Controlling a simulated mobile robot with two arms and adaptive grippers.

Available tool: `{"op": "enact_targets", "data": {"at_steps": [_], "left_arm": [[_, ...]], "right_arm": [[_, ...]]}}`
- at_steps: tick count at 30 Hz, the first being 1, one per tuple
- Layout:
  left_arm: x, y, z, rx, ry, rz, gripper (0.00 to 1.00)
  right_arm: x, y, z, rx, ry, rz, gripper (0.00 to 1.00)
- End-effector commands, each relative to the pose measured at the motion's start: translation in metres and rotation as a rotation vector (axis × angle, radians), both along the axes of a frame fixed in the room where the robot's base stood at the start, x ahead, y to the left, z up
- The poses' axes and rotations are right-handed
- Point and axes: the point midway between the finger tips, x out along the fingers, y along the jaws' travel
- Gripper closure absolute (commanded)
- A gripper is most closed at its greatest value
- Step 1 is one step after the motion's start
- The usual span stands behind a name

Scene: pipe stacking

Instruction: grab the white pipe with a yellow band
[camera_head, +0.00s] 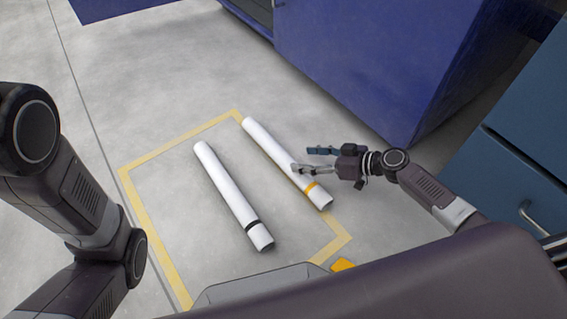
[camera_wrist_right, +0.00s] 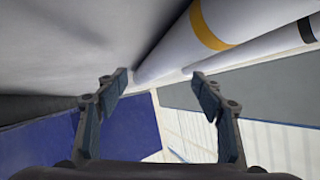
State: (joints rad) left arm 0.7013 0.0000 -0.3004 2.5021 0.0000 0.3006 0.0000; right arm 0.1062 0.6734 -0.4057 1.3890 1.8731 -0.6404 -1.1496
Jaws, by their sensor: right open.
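The white pipe with a yellow band (camera_head: 272,150) lies on the floor in the head view, slanting from upper left to lower right, with its band near the lower end. My right gripper (camera_head: 305,160) is open and empty, coming from the right; one fingertip overlaps the pipe above the band in the picture. I cannot tell whether it touches. In the right wrist view the banded pipe (camera_wrist_right: 178,45) runs just beyond the open fingers (camera_wrist_right: 158,78), not between them. My left gripper is out of view; only left arm links show.
A second white pipe, with a black band (camera_head: 223,186), lies roughly parallel on the left; it also shows in the wrist view (camera_wrist_right: 268,46). A yellow floor outline (camera_head: 138,212) surrounds both pipes. A blue cabinet (camera_head: 350,60) stands behind, and teal drawers (camera_head: 500,185) stand right.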

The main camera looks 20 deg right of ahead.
Motion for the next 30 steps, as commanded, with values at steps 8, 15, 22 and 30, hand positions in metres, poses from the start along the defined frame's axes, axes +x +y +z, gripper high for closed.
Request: {"op": "enact_targets", "data": {"at_steps": [8,15,22,30], "left_arm": [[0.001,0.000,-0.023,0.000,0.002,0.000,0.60],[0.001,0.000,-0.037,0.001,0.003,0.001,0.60],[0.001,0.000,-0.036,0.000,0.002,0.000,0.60],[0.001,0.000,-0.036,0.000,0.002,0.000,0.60]], "right_arm": [[0.019,0.024,-0.015,-0.002,-0.003,0.002,0.38],[0.035,0.045,-0.024,-0.002,0.000,-0.001,0.38],[0.037,0.047,-0.024,-0.002,0.002,-0.003,0.38],[0.036,0.047,-0.024,-0.002,0.002,-0.003,0.62]]}}
